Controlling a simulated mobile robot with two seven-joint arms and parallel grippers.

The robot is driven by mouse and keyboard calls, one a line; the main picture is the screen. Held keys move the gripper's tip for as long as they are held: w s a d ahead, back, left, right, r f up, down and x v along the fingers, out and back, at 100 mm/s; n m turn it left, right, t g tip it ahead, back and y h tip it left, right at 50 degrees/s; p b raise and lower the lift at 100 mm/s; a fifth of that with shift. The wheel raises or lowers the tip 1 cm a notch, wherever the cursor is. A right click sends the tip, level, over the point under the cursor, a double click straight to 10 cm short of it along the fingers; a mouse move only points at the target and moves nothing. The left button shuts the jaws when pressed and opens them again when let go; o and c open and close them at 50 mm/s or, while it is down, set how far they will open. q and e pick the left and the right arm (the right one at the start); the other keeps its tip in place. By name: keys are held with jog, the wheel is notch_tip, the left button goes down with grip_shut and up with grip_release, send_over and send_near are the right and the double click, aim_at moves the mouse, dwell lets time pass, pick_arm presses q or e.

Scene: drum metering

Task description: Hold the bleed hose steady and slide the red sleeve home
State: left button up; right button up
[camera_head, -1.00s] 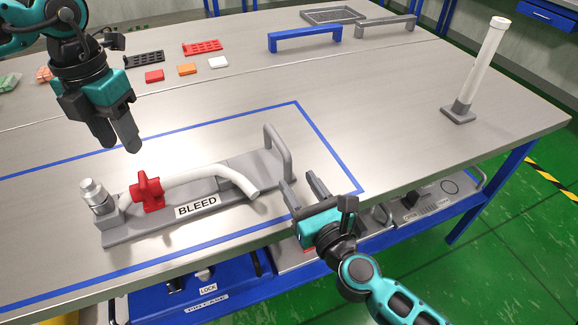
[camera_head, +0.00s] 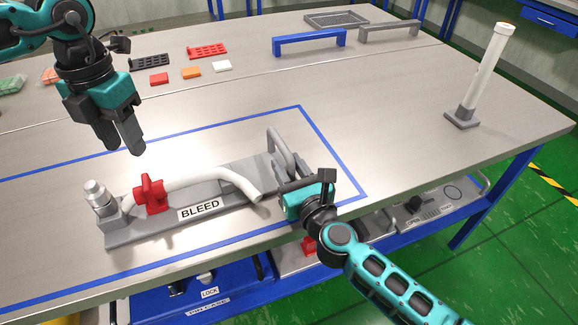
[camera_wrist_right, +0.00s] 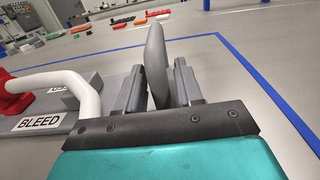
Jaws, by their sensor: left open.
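The white bleed hose (camera_head: 212,174) curves along a grey base (camera_head: 135,230) labelled BLEED; its free end bends down at the right. The red sleeve (camera_head: 150,194) sits around the hose near its left end, a little right of the metal fitting (camera_head: 97,194). My left gripper (camera_head: 126,140) is open and empty above and behind the sleeve. My right gripper (camera_head: 284,178) is at the base's grey handle (camera_head: 279,146). In the right wrist view the handle (camera_wrist_right: 156,55) stands between its parted fingers, with narrow gaps. The hose (camera_wrist_right: 78,84) passes left of them.
A white post on a grey foot (camera_head: 462,118) stands at the right. Blue (camera_head: 309,42) and grey (camera_head: 389,32) brackets and small coloured blocks lie at the back. Blue tape (camera_head: 330,150) borders the work area. A lower shelf (camera_head: 440,210) sits below the front edge.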

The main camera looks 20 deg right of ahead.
grip_shut()
dwell(1.0)
